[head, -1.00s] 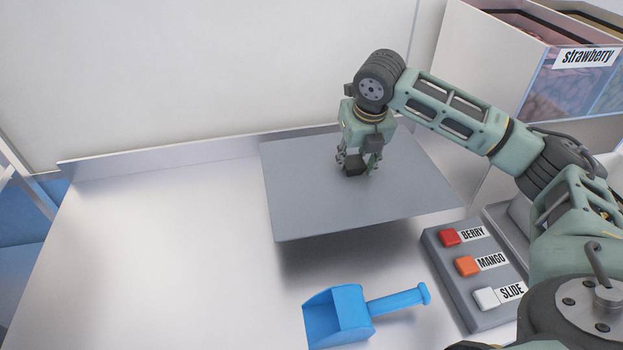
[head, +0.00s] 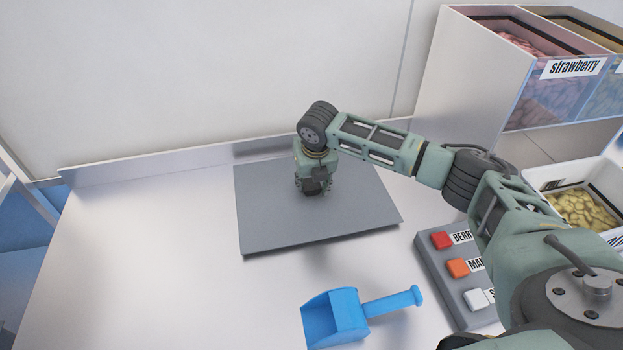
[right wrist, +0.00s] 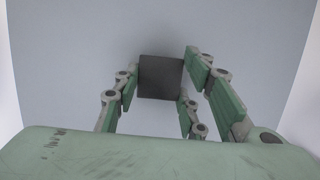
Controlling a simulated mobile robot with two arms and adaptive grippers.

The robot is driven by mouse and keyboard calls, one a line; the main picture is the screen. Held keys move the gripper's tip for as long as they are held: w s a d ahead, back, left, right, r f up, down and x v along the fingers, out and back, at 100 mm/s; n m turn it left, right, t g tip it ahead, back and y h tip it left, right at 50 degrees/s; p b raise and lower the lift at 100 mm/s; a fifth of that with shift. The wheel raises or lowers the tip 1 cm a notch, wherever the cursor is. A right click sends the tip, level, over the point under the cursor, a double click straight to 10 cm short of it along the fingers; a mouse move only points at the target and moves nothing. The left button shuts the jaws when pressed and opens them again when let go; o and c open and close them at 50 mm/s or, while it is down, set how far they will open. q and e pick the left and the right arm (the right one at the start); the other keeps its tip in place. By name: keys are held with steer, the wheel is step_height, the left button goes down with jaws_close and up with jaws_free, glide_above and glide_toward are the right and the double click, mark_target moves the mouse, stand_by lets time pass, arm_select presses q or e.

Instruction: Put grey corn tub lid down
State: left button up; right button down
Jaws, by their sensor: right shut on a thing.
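The grey lid (head: 345,215) is a flat grey panel with a dark square knob, low over the metal counter near its back edge. Whether it touches the counter is hard to tell. My right gripper (head: 314,190) is above the lid and shut on its knob. In the right wrist view the fingers (right wrist: 160,92) stand on both sides of the dark knob (right wrist: 160,77), with the lid's surface (right wrist: 60,90) filling most of the picture behind. My left gripper is not in view.
A blue scoop (head: 337,318) lies on the counter (head: 140,260) in front of the lid. A button box (head: 440,275) stands to its right. A strawberry bin (head: 480,75) is at the back right, and a tub of yellow pieces (head: 580,208) is at the right. The counter's left side is clear.

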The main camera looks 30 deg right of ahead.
mark_target(314, 201)
steer(key=c, duration=1.6)
jaws_free()
steer(key=shift+f, duration=0.1)
steer(key=o, duration=0.5)
steer(key=b+v, duration=0.1)
steer(key=v, duration=1.1)
steer(key=shift+b, duration=0.35)
